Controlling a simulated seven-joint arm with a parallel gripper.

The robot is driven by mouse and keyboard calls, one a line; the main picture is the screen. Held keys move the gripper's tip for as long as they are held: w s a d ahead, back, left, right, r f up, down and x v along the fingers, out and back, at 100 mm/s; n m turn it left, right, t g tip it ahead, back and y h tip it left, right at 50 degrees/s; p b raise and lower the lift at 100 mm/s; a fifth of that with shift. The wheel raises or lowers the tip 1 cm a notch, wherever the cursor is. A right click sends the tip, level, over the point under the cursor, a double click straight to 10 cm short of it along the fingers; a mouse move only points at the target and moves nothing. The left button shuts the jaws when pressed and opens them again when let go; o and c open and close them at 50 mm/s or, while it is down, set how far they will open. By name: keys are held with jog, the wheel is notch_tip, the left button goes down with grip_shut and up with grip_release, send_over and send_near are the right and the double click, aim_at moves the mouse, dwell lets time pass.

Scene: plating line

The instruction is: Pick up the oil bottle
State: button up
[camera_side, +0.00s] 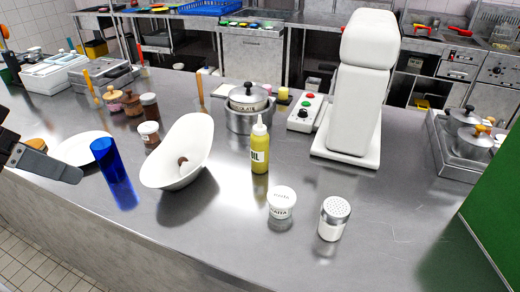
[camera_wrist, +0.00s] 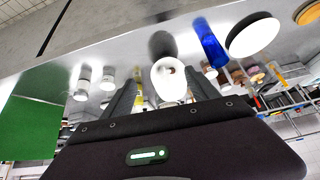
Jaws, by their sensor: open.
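The oil bottle (camera_side: 260,152) is yellow with a pale cap and a label reading OIL. It stands upright on the steel counter near the middle of the side view, just right of the white oval bowl (camera_side: 188,135). My gripper (camera_side: 66,171) shows only in part at the left edge of the side view, dark grey and well left of the bottle, with the blue cup and bowl between. In the wrist view its two dark fingers (camera_wrist: 161,80) are spread apart, with nothing held between them.
A blue cup (camera_side: 104,154) and a white plate (camera_side: 82,148) are near my gripper. A white tub (camera_side: 281,202) and a shaker (camera_side: 334,220) stand in front of the bottle. A pot (camera_side: 248,105) is behind it. A white machine (camera_side: 357,95) stands to its right.

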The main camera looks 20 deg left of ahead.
jog(key=w+d+f+m+t, duration=0.1)
jog(key=w+d+t, duration=0.15)
jog(key=w, duration=1.35)
jog(key=m+t+h, duration=0.2)
jog(key=h, duration=0.1)
send_near(253, 143)
jog(key=w+a, duration=0.2)
jog(key=w, duration=0.2)
jog(key=shift+m+t+h, duration=0.3)
jog(key=shift+t+h, duration=0.45)
jog(key=shift+h, duration=0.15)
jog(key=w+d+f, duration=0.2)
jog(key=f, duration=0.1)
jog(key=w+d+f, duration=0.1)
jog(key=f, duration=0.1)
jog(key=shift+d, duration=0.35)
jog(key=x, duration=0.7)
jog(key=shift+d+f, duration=0.1)
jog(key=shift+f, duration=0.2)
grip_shut()
